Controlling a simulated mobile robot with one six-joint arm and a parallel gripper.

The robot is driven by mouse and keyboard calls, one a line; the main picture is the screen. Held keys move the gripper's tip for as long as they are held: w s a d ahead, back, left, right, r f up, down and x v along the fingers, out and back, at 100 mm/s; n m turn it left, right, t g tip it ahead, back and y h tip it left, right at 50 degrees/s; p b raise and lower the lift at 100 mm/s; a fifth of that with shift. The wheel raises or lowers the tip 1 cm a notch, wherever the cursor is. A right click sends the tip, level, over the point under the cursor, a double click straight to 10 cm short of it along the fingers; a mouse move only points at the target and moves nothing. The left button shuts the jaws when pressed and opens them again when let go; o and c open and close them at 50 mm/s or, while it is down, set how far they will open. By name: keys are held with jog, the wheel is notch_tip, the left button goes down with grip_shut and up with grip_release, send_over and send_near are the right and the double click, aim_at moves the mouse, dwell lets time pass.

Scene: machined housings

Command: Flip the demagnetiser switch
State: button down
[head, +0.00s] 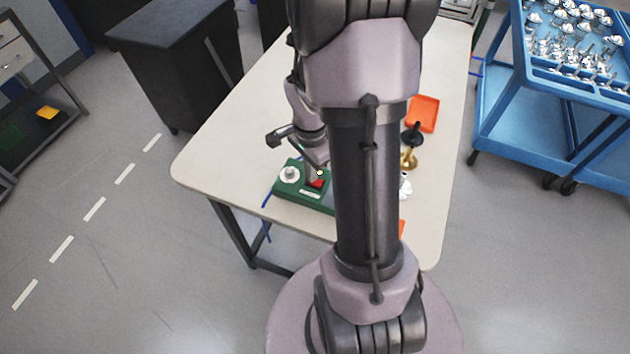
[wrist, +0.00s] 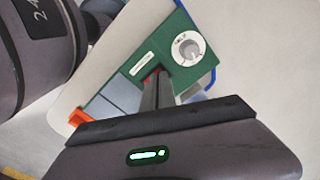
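The demagnetiser is a green box (head: 290,196) near the front edge of the pale table, partly behind my arm. In the wrist view the green box (wrist: 166,42) shows a white dial with a grey knob (wrist: 188,50), a pale label and grey plates. Its red switch (head: 318,184) also shows in the wrist view (wrist: 152,73), mostly covered by my fingertips. My gripper (head: 313,175) points down at the switch; its fingers look closed together in the wrist view (wrist: 157,78), with nothing seen between them. Whether the tips touch the switch is unclear.
Right of my arm on the table (head: 235,130) are an orange tray (head: 423,112), a brass part with a black top (head: 410,158) and a silvery part (head: 405,186). A blue cart (head: 490,95) with metal parts stands at right. The table's left side is clear.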

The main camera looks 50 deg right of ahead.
jog(key=shift+f, duration=0.25)
jog(key=shift+r, duration=0.1)
notch_tip(320, 180, up, 7)
jog(key=p, duration=0.4)
jog(key=shift+p, duration=0.4)
